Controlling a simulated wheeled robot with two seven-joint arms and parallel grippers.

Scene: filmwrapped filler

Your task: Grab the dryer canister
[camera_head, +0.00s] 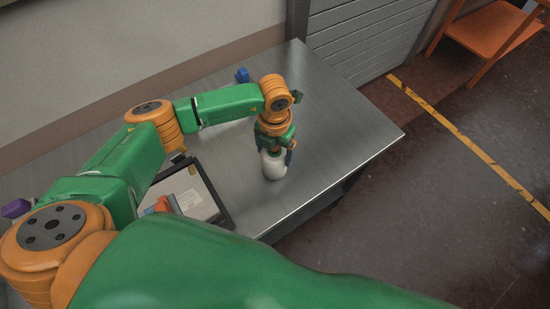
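A white rounded canister (273,166) stands upright on the metal table (335,135), near the table's front edge. I take it to be the dryer canister. My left gripper (277,151) points down directly over it, with its fingers at the canister's upper part. The gripper hides the canister's top. A dark finger shows at the canister's right side. I cannot tell whether the fingers are closed on it or only around it. My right gripper is not in view.
A dark-framed tray (228,222) with a pale sheet lies left of the canister, partly behind my arm. A small blue object (242,75) stands at the table's back. The table's right side is clear. An orange wooden stand (492,29) is beyond, on the floor.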

